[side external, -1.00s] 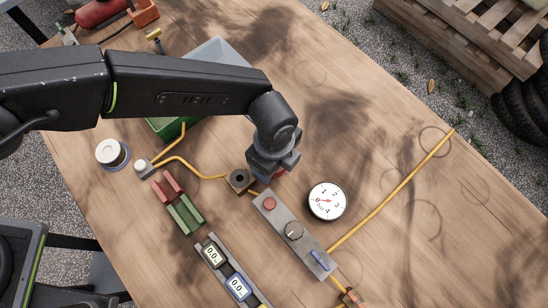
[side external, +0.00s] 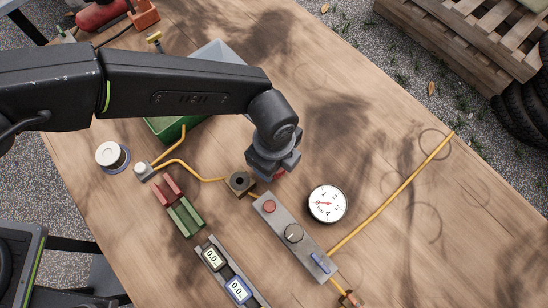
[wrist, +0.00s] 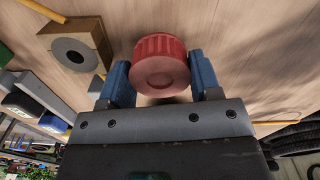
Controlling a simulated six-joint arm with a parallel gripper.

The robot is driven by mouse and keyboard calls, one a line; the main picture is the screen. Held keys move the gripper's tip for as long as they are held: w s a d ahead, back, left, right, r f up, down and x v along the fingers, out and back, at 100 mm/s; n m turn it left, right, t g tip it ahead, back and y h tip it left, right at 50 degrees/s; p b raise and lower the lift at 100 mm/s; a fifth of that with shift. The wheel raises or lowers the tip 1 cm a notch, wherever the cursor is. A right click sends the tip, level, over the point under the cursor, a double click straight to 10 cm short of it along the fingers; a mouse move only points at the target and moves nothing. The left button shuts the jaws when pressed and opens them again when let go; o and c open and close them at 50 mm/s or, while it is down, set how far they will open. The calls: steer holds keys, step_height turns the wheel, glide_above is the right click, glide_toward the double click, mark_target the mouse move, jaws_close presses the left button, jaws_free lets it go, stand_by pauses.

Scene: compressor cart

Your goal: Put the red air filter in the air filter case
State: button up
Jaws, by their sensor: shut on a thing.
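The red air filter (wrist: 160,66) is a ribbed red cylinder. In the wrist view it sits between the two blue fingers of my gripper (wrist: 160,74), which is shut on it. In the side view only a sliver of red shows under my gripper (side external: 275,172); the rest is hidden. A tan block with a round dark opening (side external: 239,182), perhaps the air filter case, stands on the table just left of my gripper. The block also shows at the upper left of the wrist view (wrist: 76,52), apart from the filter.
A grey control panel (side external: 295,236) and a round gauge (side external: 327,203) lie right of the block. Red (side external: 170,191) and green (side external: 184,216) holders and digital meters (side external: 226,272) lie to its lower left. A yellow hose (side external: 392,191) crosses the table. The table's upper right is clear.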

step_height(320, 180, up, 3)
steer(key=shift+r, duration=0.1)
steer(key=w+a+r+n, duration=0.35)
steer(key=w+a, duration=0.45)
steer(key=a, duration=0.5)
steer(key=w+a+r+n, duration=0.35)
steer(key=w+a, duration=0.45)
steer(key=a, duration=0.4)
steer(key=w+a+n, duration=0.2)
steer(key=a+n, duration=0.1)
steer(key=a, duration=0.8)
steer(key=w+a+n, duration=0.3)
steer(key=a+n, duration=0.1)
steer(key=a, duration=0.6)
steer(key=w+d+f, duration=0.1)
steer(key=d+f, duration=0.1)
steer(key=d, duration=0.1)
steer(key=w+d+f, duration=0.1)
steer(key=d+f, duration=0.1)
steer(key=d, duration=0.2)
steer(key=w+d+f, duration=0.1)
steer(key=d+f, duration=0.1)
steer(key=d, duration=0.1)
steer(key=shift+d+f, duration=0.15)
steer(key=shift+d, duration=0.15)
steer(key=shift+f, duration=2.05)
